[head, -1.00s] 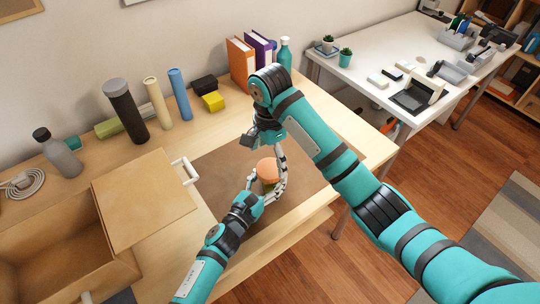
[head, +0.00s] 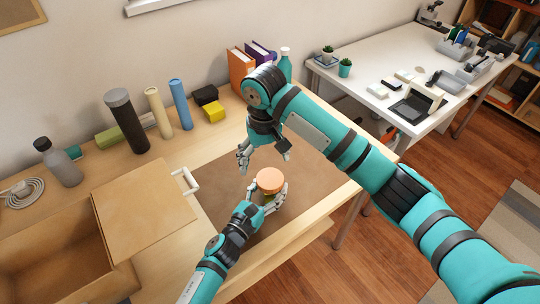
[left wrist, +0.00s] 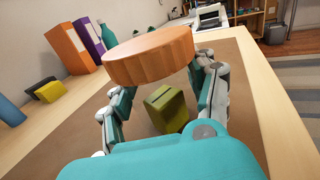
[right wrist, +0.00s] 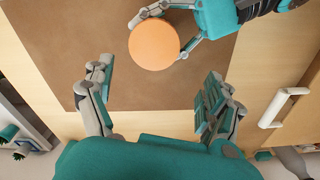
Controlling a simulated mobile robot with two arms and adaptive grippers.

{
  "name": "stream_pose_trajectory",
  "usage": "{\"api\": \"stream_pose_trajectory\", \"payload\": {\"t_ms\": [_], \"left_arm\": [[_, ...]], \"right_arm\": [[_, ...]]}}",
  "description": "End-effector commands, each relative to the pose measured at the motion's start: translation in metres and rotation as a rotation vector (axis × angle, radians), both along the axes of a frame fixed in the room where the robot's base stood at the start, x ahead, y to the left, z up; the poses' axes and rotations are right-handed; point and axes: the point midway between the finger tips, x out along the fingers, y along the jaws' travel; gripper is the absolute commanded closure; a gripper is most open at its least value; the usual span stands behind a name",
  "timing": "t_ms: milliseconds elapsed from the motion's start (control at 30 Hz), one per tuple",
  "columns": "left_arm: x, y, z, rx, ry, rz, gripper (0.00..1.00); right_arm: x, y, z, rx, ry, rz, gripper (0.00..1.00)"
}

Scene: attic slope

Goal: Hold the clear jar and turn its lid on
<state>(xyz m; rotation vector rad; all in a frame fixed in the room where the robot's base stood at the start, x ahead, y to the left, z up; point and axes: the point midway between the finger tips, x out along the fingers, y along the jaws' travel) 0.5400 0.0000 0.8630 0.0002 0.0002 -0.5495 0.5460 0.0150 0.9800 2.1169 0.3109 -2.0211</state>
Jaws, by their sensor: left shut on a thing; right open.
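The round orange lid (head: 270,179) sits at the top of the jar, above my left fingers. The clear jar's walls barely show; a yellow-green block (left wrist: 168,108) appears below the lid in the left wrist view, and I cannot tell whether it is inside or behind the jar. My left gripper (head: 268,203) is shut around the jar from the side, below the lid. My right gripper (head: 264,158) is open and empty, above and behind the lid, apart from it. The right wrist view shows the lid (right wrist: 154,45) beyond its spread fingers. Whether the lid is threaded is hidden.
A brown mat (head: 215,160) lies under the jar. An open cardboard box (head: 62,240) and a white handle (head: 186,181) are at left. Tubes, a yellow block (head: 214,113) and binders (head: 241,70) line the back. The mat around the jar is mostly clear.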

Motion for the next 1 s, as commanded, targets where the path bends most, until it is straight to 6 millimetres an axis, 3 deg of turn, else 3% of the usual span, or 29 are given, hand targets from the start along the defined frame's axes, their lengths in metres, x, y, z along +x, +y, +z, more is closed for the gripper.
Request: {"api": "stream_pose_trajectory", "payload": {"t_ms": [400, 600, 800, 1000], "left_arm": [[0.000, 0.000, 0.000, 0.000, 0.000, 0.000, 1.00], [0.000, 0.000, 0.000, 0.000, 0.000, 0.000, 1.00], [0.000, 0.000, 0.000, 0.000, 0.000, 0.000, 1.00], [0.000, 0.000, 0.000, 0.000, 0.000, 0.000, 1.00]], "right_arm": [[-0.001, -0.004, 0.010, -0.050, -0.005, 1.106, 0.12], [-0.003, -0.010, 0.012, -0.058, 0.007, 1.562, 0.12], [-0.005, -0.014, 0.013, -0.055, 0.013, 1.833, 0.12], [-0.005, -0.015, 0.012, -0.051, 0.017, 1.911, 0.12]]}}
